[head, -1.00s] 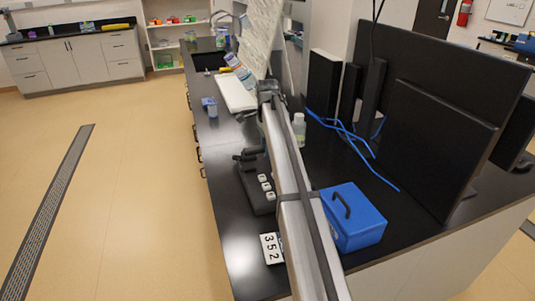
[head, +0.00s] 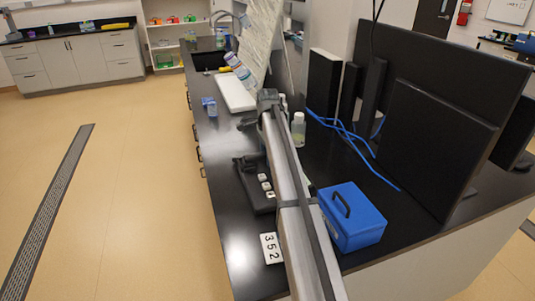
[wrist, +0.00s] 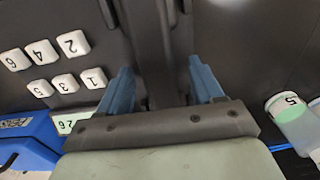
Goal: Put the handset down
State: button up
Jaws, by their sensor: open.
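The black phone (head: 257,192) with pale keys lies on the dark bench, left of my arm in the head view. In the wrist view a dark bar (wrist: 152,55), which looks like the handset, runs upright in the picture beside the numbered keys. My gripper (wrist: 163,88) is open, with one blue finger on each side of this bar. I cannot tell whether the fingers touch it. In the head view my arm hides the fingers and part of the phone.
A blue box (head: 352,218) stands right of my arm, and a number plate (head: 272,248) lies near the phone. A capped bottle (head: 298,130) stands beyond, also at the right of the wrist view (wrist: 295,122). Blue cables and monitors fill the right side.

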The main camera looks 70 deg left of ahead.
notch_tip(320, 180, up, 12)
jog(key=shift+r, duration=0.2)
dwell(0.5)
dwell(0.5)
